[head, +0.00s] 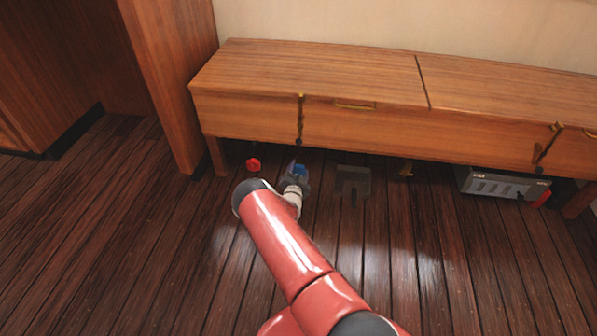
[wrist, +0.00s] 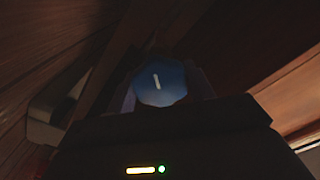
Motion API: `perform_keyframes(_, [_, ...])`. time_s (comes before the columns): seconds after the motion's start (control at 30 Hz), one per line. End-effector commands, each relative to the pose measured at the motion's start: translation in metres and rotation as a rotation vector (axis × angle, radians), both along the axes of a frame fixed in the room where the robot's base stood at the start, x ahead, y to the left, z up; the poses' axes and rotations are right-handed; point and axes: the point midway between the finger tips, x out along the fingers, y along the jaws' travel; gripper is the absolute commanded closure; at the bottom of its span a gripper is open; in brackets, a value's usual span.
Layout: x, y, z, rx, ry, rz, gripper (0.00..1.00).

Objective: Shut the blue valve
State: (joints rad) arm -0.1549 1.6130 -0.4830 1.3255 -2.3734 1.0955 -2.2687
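The blue valve (head: 299,169) is under the wooden bench, low near the floor, partly hidden by my gripper (head: 294,181). In the wrist view the blue valve's knob (wrist: 160,88) is a many-sided disc with a short white mark, nearly upright and slightly tilted. My gripper is right at the knob. Dim greyish shapes, apparently its fingers, show on both sides of the knob, close to its rim. The dark gripper body covers the bottom of that view. I cannot tell whether the fingers touch the knob.
The wooden bench (head: 260,115) stands close above my gripper. A red valve (head: 253,164) is just left of it. The front floor is clear.

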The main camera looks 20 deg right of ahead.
Motion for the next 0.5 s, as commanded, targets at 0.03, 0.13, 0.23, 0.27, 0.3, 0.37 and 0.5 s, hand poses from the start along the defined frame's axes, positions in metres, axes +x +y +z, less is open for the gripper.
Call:
perform_keyframes(0.03, [-0.0001,0.0,-0.0001,0.0,0.0,0.0,0.63])
perform_keyframes(0.13, [-0.0003,0.0,-0.0001,0.0,0.0,0.0,0.7])
perform_keyframes(0.23, [-0.0003,0.0001,-0.0004,0.004,-0.003,0.0,0.7])
perform_keyframes(0.27, [-0.0002,0.0002,-0.0004,0.007,-0.004,0.0,0.7])
perform_keyframes(0.3, [-0.0001,0.0005,-0.0006,0.011,-0.008,0.001,0.7])
perform_keyframes(0.37, [-0.0001,0.001,-0.001,0.023,-0.016,0.002,0.7])
perform_keyframes(0.5, [-0.0002,0.0013,-0.0021,0.071,-0.047,0.003,0.7])
